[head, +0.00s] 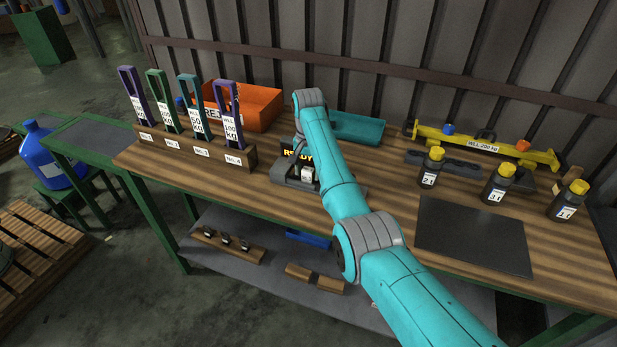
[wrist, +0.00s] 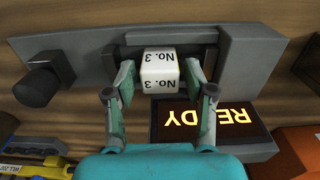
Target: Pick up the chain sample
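A white block marked "No. 3" (wrist: 160,70) sits in a grey test fixture (wrist: 75,55) in the wrist view. It also shows in the head view (head: 307,174), beside my forearm. I cannot tell whether this block is the chain sample or a tag on it; no chain links are clear. My gripper (wrist: 160,74) is over the fixture with one finger on each side of the block. The fingers are open, with a narrow gap showing on both sides. In the head view my arm hides most of the gripper and part of the fixture.
A "READY" display (wrist: 212,118) stands close beside the right finger. A dark knob (wrist: 37,87) is on the fixture's left. On the bench are a rack (head: 195,150) of coloured labelled straps, an orange bin (head: 258,105), a teal tray (head: 357,130), black bottles (head: 431,168) and a yellow beam (head: 480,146).

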